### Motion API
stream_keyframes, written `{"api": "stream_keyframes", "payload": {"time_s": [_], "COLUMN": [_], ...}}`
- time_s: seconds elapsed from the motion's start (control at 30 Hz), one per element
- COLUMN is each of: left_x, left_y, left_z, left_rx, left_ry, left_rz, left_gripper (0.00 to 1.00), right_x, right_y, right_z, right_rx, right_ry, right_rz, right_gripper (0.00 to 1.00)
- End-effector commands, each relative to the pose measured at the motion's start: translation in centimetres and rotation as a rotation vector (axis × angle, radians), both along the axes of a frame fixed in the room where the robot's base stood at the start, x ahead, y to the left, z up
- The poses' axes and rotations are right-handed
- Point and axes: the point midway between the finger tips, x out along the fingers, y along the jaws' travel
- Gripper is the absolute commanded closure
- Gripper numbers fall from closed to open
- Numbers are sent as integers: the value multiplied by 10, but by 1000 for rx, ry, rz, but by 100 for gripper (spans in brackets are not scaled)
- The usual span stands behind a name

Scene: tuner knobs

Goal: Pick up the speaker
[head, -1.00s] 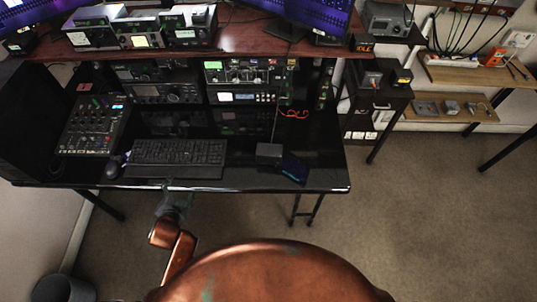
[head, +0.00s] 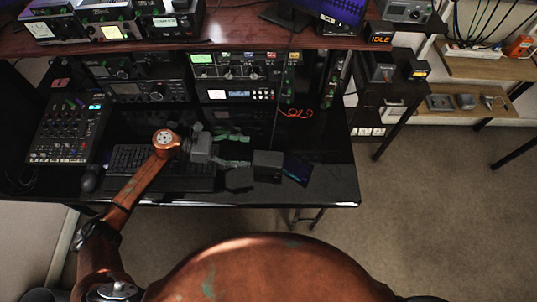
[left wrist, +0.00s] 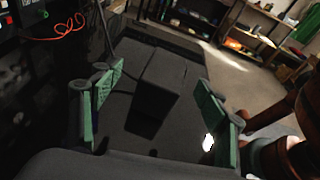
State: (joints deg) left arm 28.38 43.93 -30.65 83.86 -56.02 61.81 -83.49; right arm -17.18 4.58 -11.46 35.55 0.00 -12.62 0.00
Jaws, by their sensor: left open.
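The speaker looks like a small dark box (head: 267,165) near the front right of the black desk. My left gripper (head: 246,153) is open at the left side of the box, pointing right toward it. In the left wrist view the dark box (left wrist: 166,70) lies ahead, between the two green-padded fingers (left wrist: 160,98). The fingers stand apart with nothing gripped. I cannot tell whether either finger touches the box. My right gripper is not in view.
A dark card-like item (head: 297,170) lies right of the box. The keyboard (head: 190,184) lies under my left arm, with a mouse (head: 89,182) and mixer (head: 66,128) farther left. Red cable (head: 297,113) and radio units (head: 235,94) are behind. The desk's front right corner is clear.

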Motion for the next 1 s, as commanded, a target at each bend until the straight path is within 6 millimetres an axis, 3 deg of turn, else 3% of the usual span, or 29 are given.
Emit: {"api": "stream_keyframes", "payload": {"time_s": [0.1,0.23,0.57,0.83,1.0], "left_x": [-9,-13,-14,-15,-15], "left_y": [14,15,-15,-51,-58], "left_z": [-17,-23,-31,-40,-44], "left_rx": [86,116,114,112,114], "left_ry": [-50,-68,-68,-65,-66], "left_rz": [-114,-163,-169,-165,-163], "left_gripper": [32,32,32,32,32], "right_x": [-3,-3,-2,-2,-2], "right_y": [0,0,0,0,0], "right_z": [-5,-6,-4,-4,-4], "right_rx": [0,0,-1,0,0], "right_ry": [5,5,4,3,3], "right_rz": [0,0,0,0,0], "right_gripper": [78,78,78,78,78]}}
